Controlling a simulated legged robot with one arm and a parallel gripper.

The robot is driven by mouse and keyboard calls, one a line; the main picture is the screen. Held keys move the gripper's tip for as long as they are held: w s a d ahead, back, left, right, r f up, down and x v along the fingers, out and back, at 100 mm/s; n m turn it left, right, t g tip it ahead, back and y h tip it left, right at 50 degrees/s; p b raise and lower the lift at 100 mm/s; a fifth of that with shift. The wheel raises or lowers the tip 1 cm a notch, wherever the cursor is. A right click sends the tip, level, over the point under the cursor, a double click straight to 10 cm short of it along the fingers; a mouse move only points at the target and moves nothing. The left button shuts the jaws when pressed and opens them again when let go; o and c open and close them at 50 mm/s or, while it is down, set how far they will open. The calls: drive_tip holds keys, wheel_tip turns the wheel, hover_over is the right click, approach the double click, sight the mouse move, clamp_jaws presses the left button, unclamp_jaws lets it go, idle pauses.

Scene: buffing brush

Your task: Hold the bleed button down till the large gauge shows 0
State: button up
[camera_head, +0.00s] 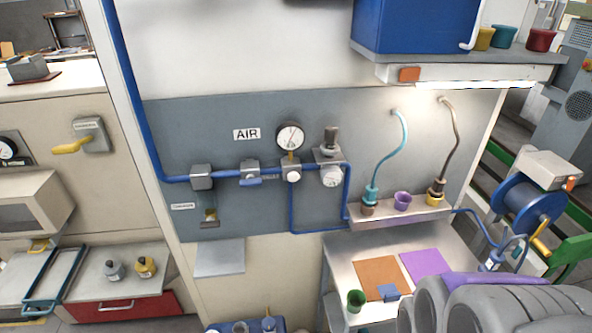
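The large gauge (290,136) is a round white dial with a dark rim, mounted on the blue air line of the grey wall panel. Its dark needle points away from the lower left, but the numbers are too small to read. Directly below it is a grey block with a small round pale button (293,176) on its front; no label shows whether it is the bleed button. Nothing touches the button or the gauge. Grey rounded parts of my arm fill the lower right corner. My gripper's fingertips do not show.
A regulator (331,140) with a small gauge (331,176) stands right of the large gauge. A blue-handled valve (250,172) is to the left. A shelf (400,217) with hoses and cups juts out at right, above a workbench (345,250). The panel front is clear.

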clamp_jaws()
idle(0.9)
